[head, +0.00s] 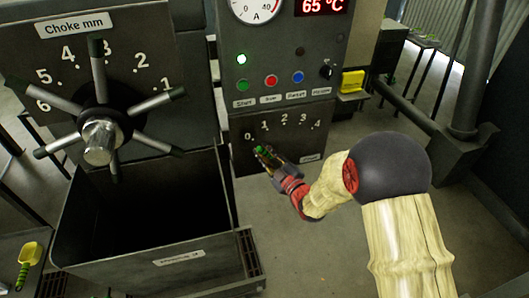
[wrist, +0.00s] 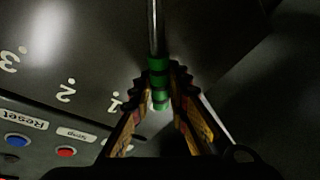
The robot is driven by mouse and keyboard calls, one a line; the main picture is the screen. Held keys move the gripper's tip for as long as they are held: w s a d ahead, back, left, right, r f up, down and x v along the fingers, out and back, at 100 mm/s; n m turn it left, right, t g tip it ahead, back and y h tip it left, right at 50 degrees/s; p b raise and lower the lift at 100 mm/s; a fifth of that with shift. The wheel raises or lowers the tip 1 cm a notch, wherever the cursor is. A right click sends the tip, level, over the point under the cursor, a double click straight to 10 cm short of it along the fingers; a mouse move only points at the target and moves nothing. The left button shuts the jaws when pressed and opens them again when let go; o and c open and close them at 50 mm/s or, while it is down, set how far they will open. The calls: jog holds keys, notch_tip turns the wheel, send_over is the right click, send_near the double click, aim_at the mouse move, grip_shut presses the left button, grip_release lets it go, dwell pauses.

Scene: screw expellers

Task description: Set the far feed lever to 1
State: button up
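The feed lever (head: 261,150) has a green banded grip and sits on a dark panel with a scale from 0 to 4. In the head view its grip lies below the 0 and 1 marks, and my gripper hides its lower part. In the wrist view the lever's green grip (wrist: 158,72) hangs from a metal rod. My gripper (head: 267,157) has its fingertips on both sides of the grip, seemingly touching it; they also show in the wrist view (wrist: 160,80). The 1 mark (wrist: 115,101) is left of the grip there; the 0 is not visible.
Above the lever panel are green, red and blue buttons (head: 271,81) and a dark knob (head: 326,71). A choke handwheel (head: 100,140) stands at left above an open dark bin (head: 165,262). A yellow part (head: 351,81) is at right. Floor right of the panel looks clear.

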grip_shut()
dwell(0.3)
jog(key=shift+w+d+r+m+t+b, duration=0.15)
jog(key=shift+d+r+m+t+b, duration=0.2)
jog(key=shift+d+m, duration=0.35)
jog(key=shift+w+d+r+m+t+b, duration=0.1)
jog(key=shift+w+d+r+m+b, duration=0.1)
jog(key=shift+d+r+m+b, duration=0.45)
jog(key=shift+w+d+r+m+t+b, duration=0.2)
jog(key=shift+d+m, duration=0.25)
jog(key=shift+m, duration=0.4)
jog(key=o, duration=0.6)
grip_release()
jog(key=shift+c, duration=0.2)
jog(key=shift+s, duration=0.1)
